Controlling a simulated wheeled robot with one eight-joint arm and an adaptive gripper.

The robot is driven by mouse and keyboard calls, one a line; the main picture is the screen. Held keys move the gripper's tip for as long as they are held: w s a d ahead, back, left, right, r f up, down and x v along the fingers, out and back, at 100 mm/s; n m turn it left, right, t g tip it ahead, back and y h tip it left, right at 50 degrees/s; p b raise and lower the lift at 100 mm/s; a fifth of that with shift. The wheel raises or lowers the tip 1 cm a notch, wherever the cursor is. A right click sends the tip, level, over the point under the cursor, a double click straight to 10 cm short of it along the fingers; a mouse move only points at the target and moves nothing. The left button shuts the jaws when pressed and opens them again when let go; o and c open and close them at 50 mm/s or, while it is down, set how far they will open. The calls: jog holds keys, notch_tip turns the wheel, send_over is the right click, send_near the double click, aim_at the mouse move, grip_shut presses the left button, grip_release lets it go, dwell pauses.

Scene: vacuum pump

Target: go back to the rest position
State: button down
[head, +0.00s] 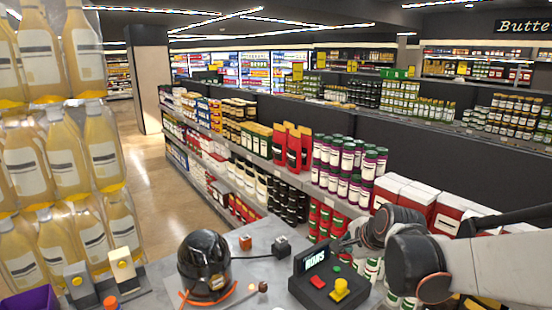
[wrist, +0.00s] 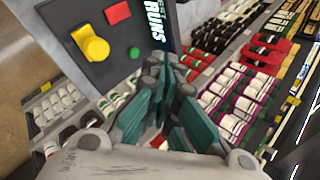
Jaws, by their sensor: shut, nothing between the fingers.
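My gripper (wrist: 168,75) points away from the wrist camera, its teal-padded fingers shut and empty. In the head view my arm reaches in from the right, and the gripper (head: 348,242) is small beside the control box (head: 318,284). In the wrist view the control box (wrist: 115,70) lies just beyond the fingertips; I cannot tell whether they touch it. The box has a display (head: 314,257) reading "RUNS", a red button (head: 317,281), a yellow knob (head: 341,287) and a green button (head: 337,268). The black domed vacuum pump (head: 204,258) stands left of the box.
Small block-like parts (head: 122,265) and a purple bin (head: 30,300) are at the left. Bottles (head: 70,160) and stocked shelves (head: 260,160) surround the table.

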jog(key=s+d+r+n+g+h, duration=0.1)
jog(key=s+r+n+h, duration=0.1)
jog(key=s+n, duration=1.5)
jog(key=s+r, duration=0.1)
jog(key=s, duration=0.7)
jog(key=shift+d, duration=0.15)
dwell(5.3)
